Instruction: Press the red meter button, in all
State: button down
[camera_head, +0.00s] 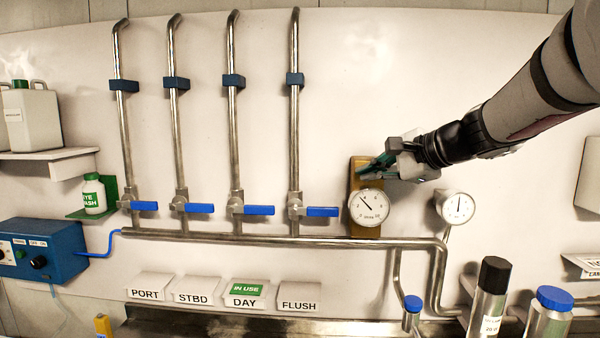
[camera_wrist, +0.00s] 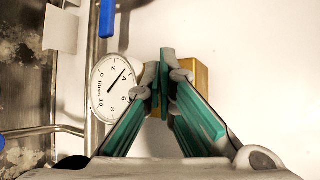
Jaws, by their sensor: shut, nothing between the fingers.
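The meter is a brass block (camera_head: 365,232) on the white wall with a round white dial (camera_head: 369,209) on its front. In the wrist view the brass block (camera_wrist: 200,75) shows behind and right of my fingertips, and the dial (camera_wrist: 113,88) is just left of them, marked in litres. My gripper (camera_head: 365,171) is shut and empty, its green fingers in front of the brass block above the dial. The fingertips also show together in the wrist view (camera_wrist: 166,62). No red button shows; my fingers cover part of the block. I cannot tell whether they touch it.
A second round gauge (camera_head: 458,208) is to the right of the meter. Several steel pipes with blue-handled valves (camera_head: 322,211) stand to the left. A horizontal pipe (camera_head: 270,240) runs below. Bottles with black (camera_head: 495,270) and blue caps (camera_head: 555,298) stand at lower right.

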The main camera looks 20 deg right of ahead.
jog(key=shift+w+d, duration=0.1)
jog(key=shift+w, duration=0.15)
jog(key=shift+s, duration=0.1)
dwell(0.5)
jog(key=shift+s+a, duration=0.35)
jog(key=shift+s, duration=0.4)
jog(key=s, duration=0.1)
jog(key=s+a, duration=0.1)
jog(key=s, duration=0.1)
jog(key=s+a, duration=0.1)
jog(key=shift+s+p, duration=0.3)
dwell(0.4)
